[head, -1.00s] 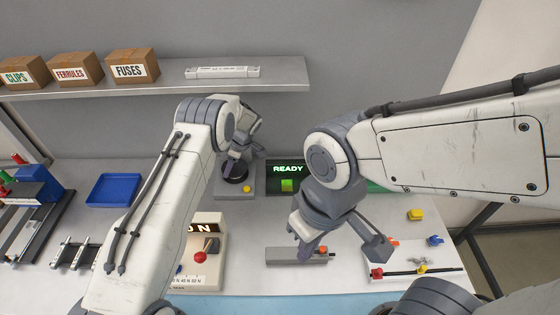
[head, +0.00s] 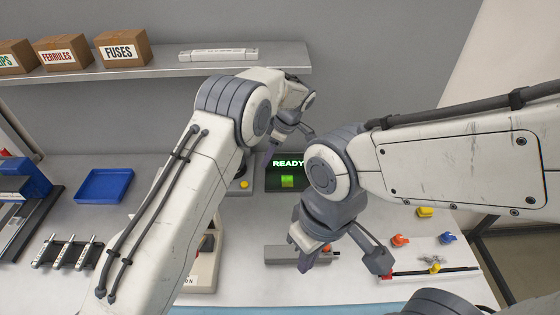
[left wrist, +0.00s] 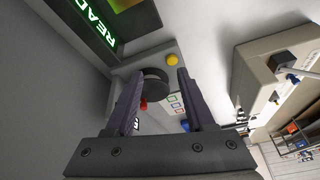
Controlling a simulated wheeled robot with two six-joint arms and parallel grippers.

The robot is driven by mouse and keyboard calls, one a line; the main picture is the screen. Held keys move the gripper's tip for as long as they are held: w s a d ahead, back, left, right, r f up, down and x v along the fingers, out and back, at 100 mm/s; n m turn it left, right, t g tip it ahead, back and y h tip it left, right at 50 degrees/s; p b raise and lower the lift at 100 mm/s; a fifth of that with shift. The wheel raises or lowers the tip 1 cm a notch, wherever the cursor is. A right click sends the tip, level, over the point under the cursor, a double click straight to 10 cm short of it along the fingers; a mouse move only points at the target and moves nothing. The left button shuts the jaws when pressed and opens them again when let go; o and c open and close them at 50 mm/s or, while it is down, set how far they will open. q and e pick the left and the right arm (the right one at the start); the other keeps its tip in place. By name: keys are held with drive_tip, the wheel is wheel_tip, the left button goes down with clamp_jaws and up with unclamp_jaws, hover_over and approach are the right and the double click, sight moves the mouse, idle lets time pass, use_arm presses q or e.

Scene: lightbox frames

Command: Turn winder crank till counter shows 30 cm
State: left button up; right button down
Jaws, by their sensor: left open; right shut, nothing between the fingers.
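The counter display (head: 287,172) shows green READY above a green square; part of it shows in the left wrist view (left wrist: 100,25). Beside it is a grey unit with a yellow button (left wrist: 172,60) and a round black part (left wrist: 155,82); I cannot tell whether that is the crank or a spool. In the head view my left arm mostly hides the black part. My left gripper (head: 270,155) is open and empty, its fingers (left wrist: 157,75) either side of the black part in the wrist picture; contact cannot be told. My right gripper (head: 308,252) is shut and empty, above a grey block.
The grey block (head: 288,254) lies at front centre. A cream box (head: 203,272) is partly behind my left forearm. A blue tray (head: 104,186) and dark rack (head: 66,253) stand left. Small coloured parts (head: 427,212) lie right. A shelf (head: 220,66) with cartons runs behind.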

use_arm(q)
drive_tip(key=s+d+r+m+h, duration=0.1)
drive_tip(key=s+d+r+m, duration=0.2)
drive_tip(key=s+r+m, duration=0.4)
drive_tip(key=shift+s+r+h, duration=0.4)
drive_tip(key=shift+s+r, duration=0.4)
drive_tip(key=shift+s, duration=0.9)
